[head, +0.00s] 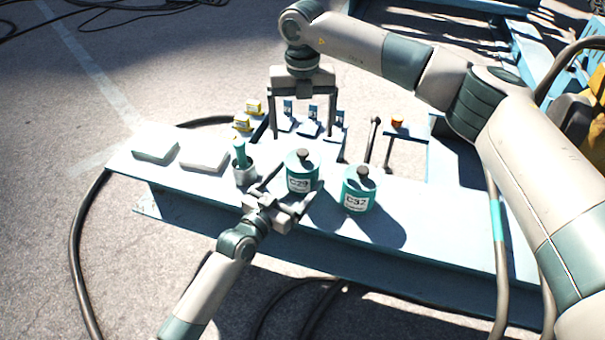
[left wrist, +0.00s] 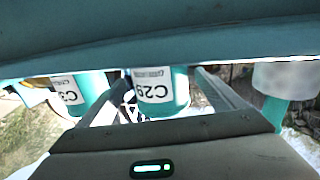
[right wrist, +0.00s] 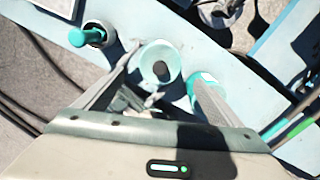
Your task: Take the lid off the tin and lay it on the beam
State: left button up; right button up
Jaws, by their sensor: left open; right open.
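The teal tin C29 (head: 299,185) stands upright on the pale blue beam (head: 440,215), its lid (head: 302,158) on with a dark knob on top. A second teal tin, C37 (head: 357,203), stands to its right, also lidded. My left gripper (head: 284,188) is open, low at the near side of C29; in the left wrist view C29 (left wrist: 153,90) shows between its fingers. My right gripper (head: 302,137) is open and points down, above and behind C29. In the right wrist view the lid's knob (right wrist: 160,69) lies between its fingers, with nothing held.
A grey cup (head: 244,174) with a teal-handled tool stands left of C29. Two pale flat blocks (head: 204,156) lie farther left. Yellow items (head: 242,121), small upright blue-and-white pieces and an orange-topped post (head: 397,121) are behind. The beam's right part is bare.

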pick_arm(q)
jog(key=shift+x, duration=1.3)
jog(key=c, duration=1.6)
pick_arm(e)
jog(key=shift+c, duration=0.6)
jog(key=c, duration=1)
jog(key=n, duration=0.1)
jog(key=r+n, duration=0.1)
jog(key=n, duration=0.2)
jog(key=shift+r, duration=0.25)
notch_tip(320, 180, up, 4)
jog(key=n, duration=1.3)
jog(key=shift+r, duration=0.1)
